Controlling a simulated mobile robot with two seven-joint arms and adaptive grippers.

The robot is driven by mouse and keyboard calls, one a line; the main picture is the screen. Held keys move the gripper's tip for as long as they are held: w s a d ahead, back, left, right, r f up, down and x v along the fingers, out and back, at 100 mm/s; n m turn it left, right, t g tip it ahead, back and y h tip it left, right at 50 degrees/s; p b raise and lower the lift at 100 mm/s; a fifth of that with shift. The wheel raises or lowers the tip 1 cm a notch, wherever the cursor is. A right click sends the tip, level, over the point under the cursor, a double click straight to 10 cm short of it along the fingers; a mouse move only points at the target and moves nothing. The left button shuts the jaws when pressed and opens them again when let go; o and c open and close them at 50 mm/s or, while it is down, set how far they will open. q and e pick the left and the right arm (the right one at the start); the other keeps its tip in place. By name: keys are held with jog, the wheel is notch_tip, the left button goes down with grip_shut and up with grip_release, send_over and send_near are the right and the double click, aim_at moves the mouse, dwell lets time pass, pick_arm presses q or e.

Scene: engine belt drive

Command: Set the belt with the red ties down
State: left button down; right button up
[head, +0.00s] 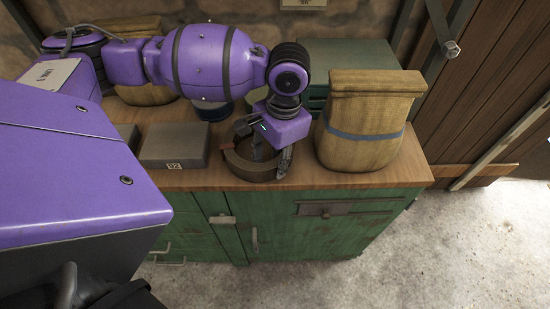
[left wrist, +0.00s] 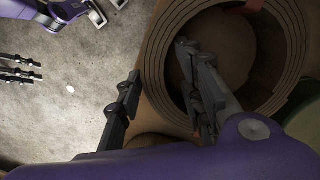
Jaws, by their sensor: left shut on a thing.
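The belt is a brown, many-layered coil (head: 248,172) at the front edge of the wooden bench top, between a grey box and a sack. I cannot tell whether it touches the wood. The left wrist view looks into the coil (left wrist: 158,70), with a red tie (left wrist: 248,7) on its rim. My left gripper (head: 270,155) is shut on the coil's wall, one finger inside the ring and one outside; both fingers show in the left wrist view (left wrist: 160,95). My right gripper (left wrist: 20,69) is at that view's left edge, its fingers apart and empty over the floor.
The grey box (head: 174,146) marked 92 stands left of the coil. The tan sack (head: 362,125) with a blue band stands close on the right. Green drawers (head: 345,55) are behind. The bench's front edge (head: 330,183) is right beside the coil.

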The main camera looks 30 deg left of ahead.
pick_arm(q)
jog(key=c, duration=1.2)
grip_release()
pick_arm(e)
jog(key=shift+w+d+r, duration=0.1)
pick_arm(q)
jog(key=shift+r, duration=0.1)
jog(key=r, duration=0.4)
jog(key=w+r+p, duration=0.1)
jog(key=r, duration=0.7)
jog(key=shift+w+d, duration=0.15)
jog(key=shift+d, duration=0.2)
pick_arm(e)
jog(key=shift+w+a+r, duration=0.15)
jog(key=shift+a+r, duration=0.25)
jog(key=shift+r, duration=0.1)
jog(key=shift+d, duration=0.1)
